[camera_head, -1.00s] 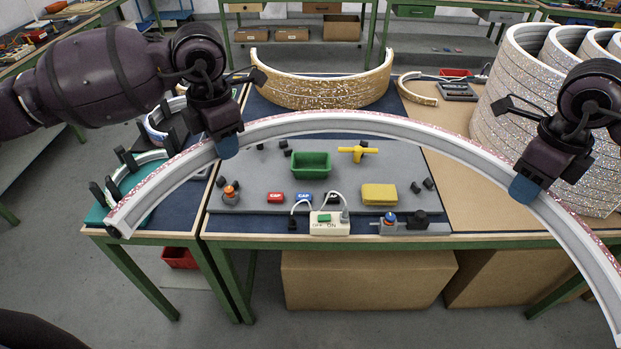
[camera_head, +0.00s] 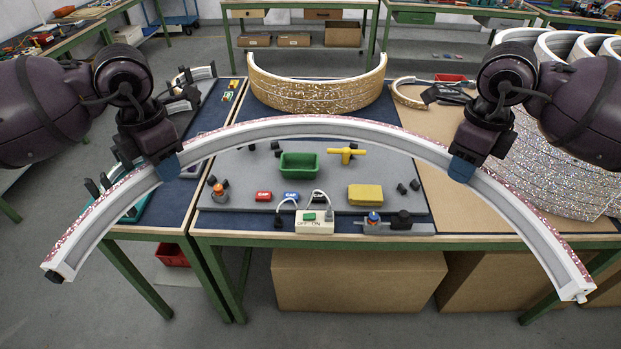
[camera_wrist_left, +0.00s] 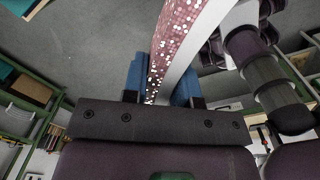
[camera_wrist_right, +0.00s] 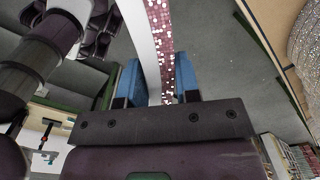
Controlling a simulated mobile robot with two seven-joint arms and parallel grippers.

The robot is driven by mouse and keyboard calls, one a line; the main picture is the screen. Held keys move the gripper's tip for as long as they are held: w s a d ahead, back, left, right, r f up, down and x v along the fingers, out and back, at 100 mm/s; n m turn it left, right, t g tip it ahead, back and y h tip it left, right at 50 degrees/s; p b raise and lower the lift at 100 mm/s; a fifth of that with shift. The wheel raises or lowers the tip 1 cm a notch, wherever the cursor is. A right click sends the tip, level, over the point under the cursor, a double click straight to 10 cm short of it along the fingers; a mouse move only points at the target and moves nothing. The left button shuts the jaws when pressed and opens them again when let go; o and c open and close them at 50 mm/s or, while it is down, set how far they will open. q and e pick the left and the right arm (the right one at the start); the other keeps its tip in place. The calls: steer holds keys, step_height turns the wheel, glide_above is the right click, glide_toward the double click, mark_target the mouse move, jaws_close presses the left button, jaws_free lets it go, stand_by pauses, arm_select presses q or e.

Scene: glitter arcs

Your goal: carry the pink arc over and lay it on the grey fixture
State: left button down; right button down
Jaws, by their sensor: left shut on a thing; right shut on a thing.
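The pink arc (camera_head: 310,126) is a long curved white strip with a pink glittery outer face, held up in front of the bench. My left gripper (camera_head: 168,167) is shut on its left part, and my right gripper (camera_head: 462,169) is shut on its right part. Both ends of the arc hang lower, toward the camera. The left wrist view shows the pink glitter (camera_wrist_left: 178,40) between blue fingers (camera_wrist_left: 160,85). The right wrist view shows the same pink face (camera_wrist_right: 163,40) between blue fingers (camera_wrist_right: 152,82). The grey fixture (camera_head: 240,170) is a flat board on the bench, beyond and below the arc.
The fixture bears a green bin (camera_head: 299,163), a yellow block (camera_head: 365,195), a yellow handle (camera_head: 347,152) and small dark pegs. A switch box (camera_head: 314,222) sits at its front. A gold arc (camera_head: 318,95) stands behind. Large glittery white rings (camera_head: 560,150) stand at right.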

arm_select(q)
steer(key=shift+s, duration=0.2)
arm_select(e)
steer(key=shift+a, duration=0.3)
arm_select(q)
steer(key=shift+f, duration=0.1)
arm_select(e)
steer(key=shift+f, duration=0.1)
